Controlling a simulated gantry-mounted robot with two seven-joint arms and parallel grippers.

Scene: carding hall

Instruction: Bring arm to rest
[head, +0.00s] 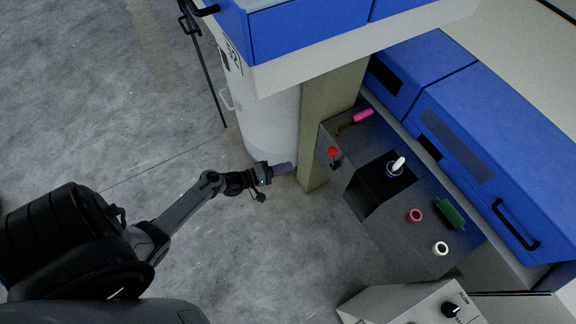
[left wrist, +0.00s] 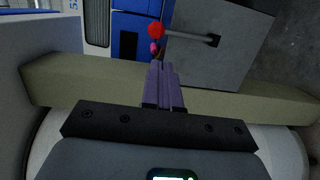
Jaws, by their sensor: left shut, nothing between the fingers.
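My left gripper (head: 284,168) is shut and empty. Its arm reaches in from the left over the grey floor, and its purple fingers point right, in front of a white drum and a beige post in the head view. In the left wrist view the closed purple fingers (left wrist: 165,68) point towards the machine, with the red ball knob beyond their tips. I see no contact between the fingers and anything. My right gripper is not in view.
The beige post (head: 326,125) and white drum (head: 270,130) stand close by. A red knob (head: 332,151) sticks out of the grey bench (head: 350,243), which bears several small items. Blue cabinets (head: 485,140) stand behind. Floor (head: 100,130) at left is clear.

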